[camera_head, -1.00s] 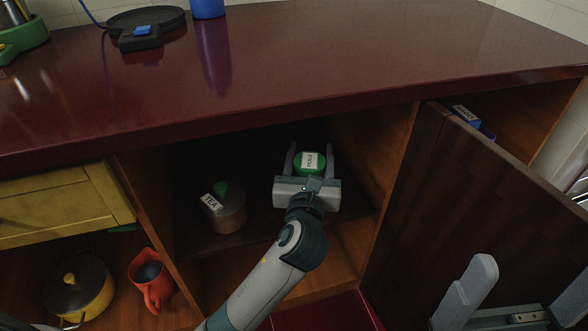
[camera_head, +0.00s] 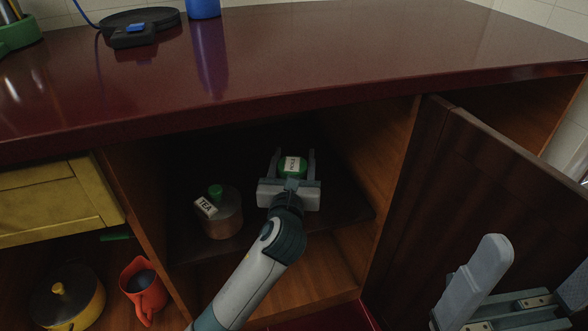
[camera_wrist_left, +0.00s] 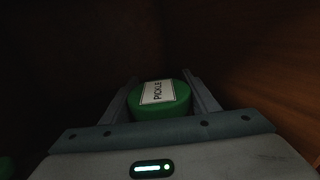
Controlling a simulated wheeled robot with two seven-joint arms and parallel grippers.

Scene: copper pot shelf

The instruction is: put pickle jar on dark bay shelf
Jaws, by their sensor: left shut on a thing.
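The pickle jar (camera_head: 291,168) has a green lid with a white PICKLE label. It is inside the dark middle bay, at or just above the dark shelf (camera_head: 340,206); I cannot tell whether it touches. My left gripper (camera_head: 292,164) is shut on the jar, one finger on each side. The lid also shows between the fingers in the left wrist view (camera_wrist_left: 159,100). The jar's lower body is hidden by the gripper. My right gripper (camera_head: 490,285) shows partly at the lower right; its jaw state is unclear.
A tea jar (camera_head: 221,215) with a green knob stands on the same shelf, left of my left gripper. A dark door (camera_head: 455,200) hangs open at the right. A yellow drawer (camera_head: 50,200), red pitcher (camera_head: 146,287) and yellow pot (camera_head: 70,297) are at the left. The countertop (camera_head: 300,60) overhangs the bay.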

